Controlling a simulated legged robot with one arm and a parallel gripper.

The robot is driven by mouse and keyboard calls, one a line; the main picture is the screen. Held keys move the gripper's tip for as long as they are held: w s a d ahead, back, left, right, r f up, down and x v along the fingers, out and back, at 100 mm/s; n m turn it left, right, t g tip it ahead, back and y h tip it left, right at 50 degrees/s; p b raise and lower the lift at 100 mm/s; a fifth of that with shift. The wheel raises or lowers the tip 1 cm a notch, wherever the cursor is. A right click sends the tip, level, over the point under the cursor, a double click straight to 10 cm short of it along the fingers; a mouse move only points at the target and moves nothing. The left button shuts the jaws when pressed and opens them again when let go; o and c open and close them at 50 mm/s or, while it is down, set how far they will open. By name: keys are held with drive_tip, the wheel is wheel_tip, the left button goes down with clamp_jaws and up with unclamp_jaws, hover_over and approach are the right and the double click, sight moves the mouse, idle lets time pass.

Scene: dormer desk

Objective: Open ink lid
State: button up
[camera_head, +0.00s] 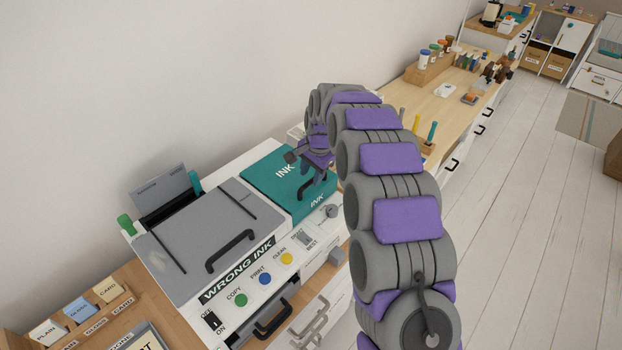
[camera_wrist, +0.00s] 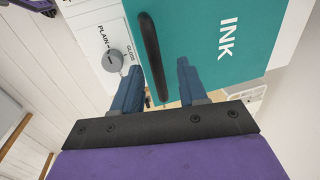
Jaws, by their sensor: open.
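The ink lid (camera_head: 272,180) is a flat teal panel marked INK on the right part of a printer, and it looks shut. It has a black bar handle (camera_head: 306,188) near its front right edge. The lid (camera_wrist: 205,40) and handle (camera_wrist: 152,55) also show in the wrist view. My gripper (camera_wrist: 158,80) is open, with blue fingers on either side of the handle's lower end in that picture. I cannot tell whether a finger touches it. In the head view my gripper (camera_head: 313,165) is over the lid, partly hidden by my arm.
The printer's grey scanner cover (camera_head: 205,240) with its own black handle lies left of the lid. A grey paper dial (camera_wrist: 112,61) sits beside the lid. Coloured buttons line the front panel (camera_head: 240,268). A wooden desk (camera_head: 455,90) with jars and tools extends behind; white floor lies right.

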drive_tip(key=shift+f, duration=0.75)
drive_tip(key=shift+d, duration=0.45)
drive_tip(key=shift+a, duration=0.45)
drive_tip(key=c, duration=0.6)
drive_tip(key=shift+w+d, duration=0.1)
drive_tip(key=shift+d, duration=0.1)
clamp_jaws()
